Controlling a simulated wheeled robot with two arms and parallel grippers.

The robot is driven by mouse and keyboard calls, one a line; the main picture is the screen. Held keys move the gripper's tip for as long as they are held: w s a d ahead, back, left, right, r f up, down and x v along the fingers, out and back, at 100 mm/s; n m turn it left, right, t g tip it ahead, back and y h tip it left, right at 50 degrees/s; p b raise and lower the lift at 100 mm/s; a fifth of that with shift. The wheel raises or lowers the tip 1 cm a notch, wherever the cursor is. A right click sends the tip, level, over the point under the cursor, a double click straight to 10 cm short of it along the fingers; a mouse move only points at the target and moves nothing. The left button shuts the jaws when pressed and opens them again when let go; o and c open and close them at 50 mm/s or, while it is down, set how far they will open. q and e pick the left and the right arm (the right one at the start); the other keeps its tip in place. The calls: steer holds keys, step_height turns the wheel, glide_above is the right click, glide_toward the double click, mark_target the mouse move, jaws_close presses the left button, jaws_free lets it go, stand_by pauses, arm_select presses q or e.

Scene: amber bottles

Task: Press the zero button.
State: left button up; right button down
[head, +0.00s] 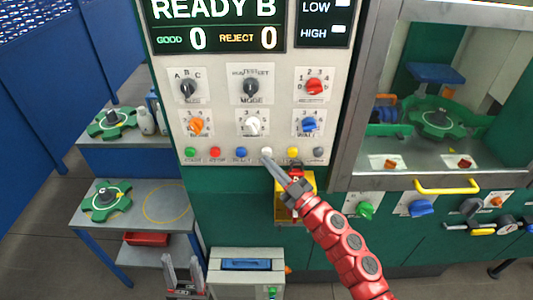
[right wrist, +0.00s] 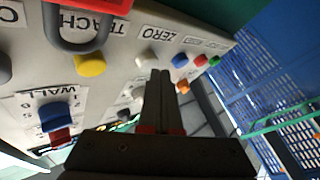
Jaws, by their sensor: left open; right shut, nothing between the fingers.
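The zero button is a white button (head: 266,152) in the row along the lower edge of the light control panel. In the right wrist view the white button (right wrist: 146,58) has the label ZERO beside it. My right gripper (head: 266,160) is shut and empty, its fingertips close to the white button. In the right wrist view the shut fingertips (right wrist: 160,73) are right beside the button; I cannot tell whether they touch it. My left gripper (head: 182,262) is open and empty, low in the head view, away from the panel.
A yellow button (head: 292,153) and a blue button (head: 241,153) flank the white one. Knobs such as the white knob (head: 252,126) sit above. A yellow box with a padlock (head: 283,210) hangs below the panel. A grey box (head: 246,262) stands at the bottom.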

steer(key=shift+s, duration=0.45)
steer(key=s+p, duration=0.1)
steer(key=s, duration=0.4)
stand_by(0.9)
